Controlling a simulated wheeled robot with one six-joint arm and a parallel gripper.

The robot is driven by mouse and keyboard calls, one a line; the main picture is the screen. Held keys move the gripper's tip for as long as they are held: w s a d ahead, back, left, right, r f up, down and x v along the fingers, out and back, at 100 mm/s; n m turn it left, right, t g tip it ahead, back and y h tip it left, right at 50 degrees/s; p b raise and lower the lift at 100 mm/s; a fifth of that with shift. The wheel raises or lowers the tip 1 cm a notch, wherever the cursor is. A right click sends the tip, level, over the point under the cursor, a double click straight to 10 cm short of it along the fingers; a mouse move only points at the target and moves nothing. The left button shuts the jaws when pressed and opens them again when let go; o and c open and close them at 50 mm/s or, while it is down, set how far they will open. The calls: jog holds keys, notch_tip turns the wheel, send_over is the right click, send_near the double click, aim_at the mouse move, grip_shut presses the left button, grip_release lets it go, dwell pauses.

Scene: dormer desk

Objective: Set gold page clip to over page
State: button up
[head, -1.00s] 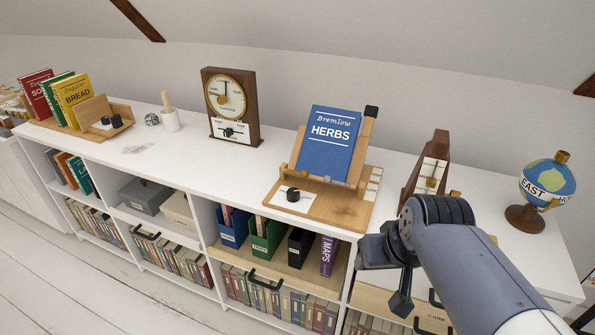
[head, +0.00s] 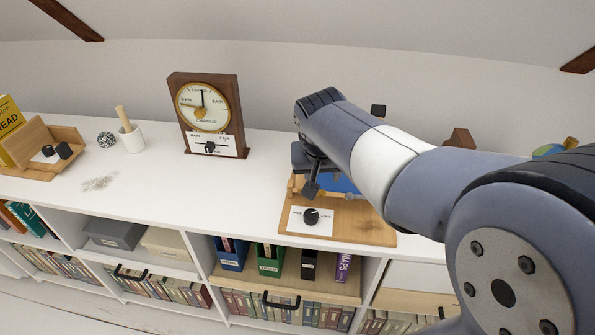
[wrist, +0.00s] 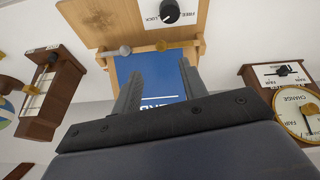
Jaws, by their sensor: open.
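The blue HERBS book (head: 343,183) leans on a wooden stand (head: 362,222), mostly hidden behind my arm in the head view. In the upside-down wrist view, the book (wrist: 160,85) shows between my fingers. A gold page clip (wrist: 161,45) and a grey clip (wrist: 125,50) sit at the book's lower edge on the stand's ledge. Whether the gold clip lies over the page cannot be told. My gripper (wrist: 160,68) is open and empty, in front of the book, with the gold clip beyond its fingertips. The head view shows the gripper (head: 311,184) only partly.
A dial card (head: 310,221) with a black knob is on the stand's base. A wooden clock (head: 206,113) stands to the left, with a white cup (head: 132,139) further left. A wooden metronome-like box (wrist: 50,95) and a globe are on the other side. White shelf top between is clear.

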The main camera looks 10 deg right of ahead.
aim_at(322, 193)
jog(key=x, duration=1.1)
jog(key=shift+w+r+b, duration=0.15)
jog(key=shift+w+b, duration=0.05)
jog(key=shift+b, duration=0.15)
jog(key=shift+c, duration=0.3)
grip_shut()
